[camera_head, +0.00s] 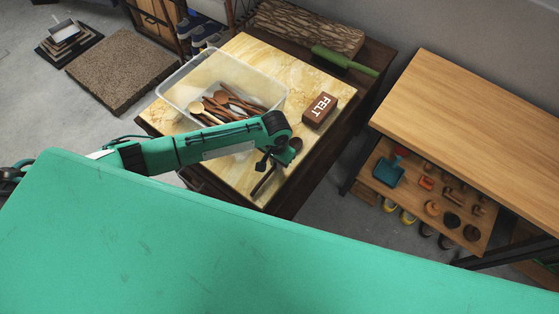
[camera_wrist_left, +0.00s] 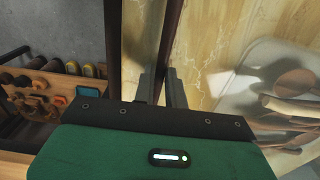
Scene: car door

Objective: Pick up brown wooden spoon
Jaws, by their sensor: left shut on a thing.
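A brown wooden spoon (camera_head: 264,183) is in my left gripper (camera_head: 268,165), over the front right part of the marble-topped table (camera_head: 325,96). Its handle points down toward the table's front edge, and a rounded brown end shows beside the wrist. In the left wrist view, my left gripper (camera_wrist_left: 161,88) is shut on the long brown handle (camera_wrist_left: 168,40). I cannot tell whether the spoon touches the tabletop. My right gripper is not in view.
A clear plastic bin (camera_head: 181,85) holds several other wooden spoons (camera_head: 221,98) left of the gripper. A brown FELT block (camera_head: 320,110) and a green-handled brush (camera_head: 343,61) lie behind. A wooden table (camera_head: 480,120) stands right; a green panel (camera_head: 240,255) fills the foreground.

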